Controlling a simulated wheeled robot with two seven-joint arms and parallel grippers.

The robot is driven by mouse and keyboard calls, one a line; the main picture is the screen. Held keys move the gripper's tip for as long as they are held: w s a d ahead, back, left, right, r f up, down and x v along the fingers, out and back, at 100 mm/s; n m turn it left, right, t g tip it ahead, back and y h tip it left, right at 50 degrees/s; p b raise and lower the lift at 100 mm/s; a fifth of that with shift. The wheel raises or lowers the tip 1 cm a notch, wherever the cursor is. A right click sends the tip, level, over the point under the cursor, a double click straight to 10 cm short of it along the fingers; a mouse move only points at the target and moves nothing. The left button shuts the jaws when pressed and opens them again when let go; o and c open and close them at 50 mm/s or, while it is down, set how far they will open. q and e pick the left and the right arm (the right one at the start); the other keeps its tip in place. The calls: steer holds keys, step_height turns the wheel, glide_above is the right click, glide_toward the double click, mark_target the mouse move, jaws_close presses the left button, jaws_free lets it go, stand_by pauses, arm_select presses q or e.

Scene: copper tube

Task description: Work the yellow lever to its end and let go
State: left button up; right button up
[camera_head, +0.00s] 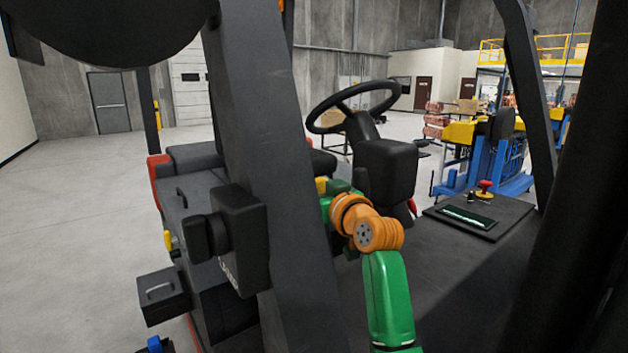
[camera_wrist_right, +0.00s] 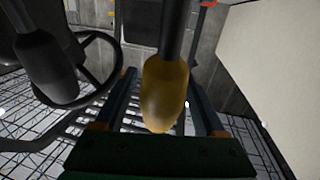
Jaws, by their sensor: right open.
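The yellow lever (camera_wrist_right: 166,92) has a rounded yellow knob on a dark shaft that comes down from the top of the right wrist view. My right gripper (camera_wrist_right: 159,76) is open, with one finger on each side of the knob. I see no clear closing of the fingers on it; whether either finger touches it I cannot tell. In the head view my green and orange right arm reaches into the forklift cab, and its gripper is hidden behind the dark pillar and the arm itself.
A black lever (camera_wrist_right: 46,68) stands left of the yellow one in the wrist view. The steering wheel (camera_head: 352,106) is beyond my arm. A dark cab pillar (camera_head: 275,150) stands close on the left. A dark panel (camera_head: 480,215) with a red knob (camera_head: 485,186) lies to the right.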

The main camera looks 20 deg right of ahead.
steer(key=shift+s+r, duration=0.1)
steer(key=shift+s, duration=0.1)
steer(key=shift+c, duration=0.4)
steer(key=shift+s, duration=0.1)
steer(key=c, duration=0.4)
jaws_close()
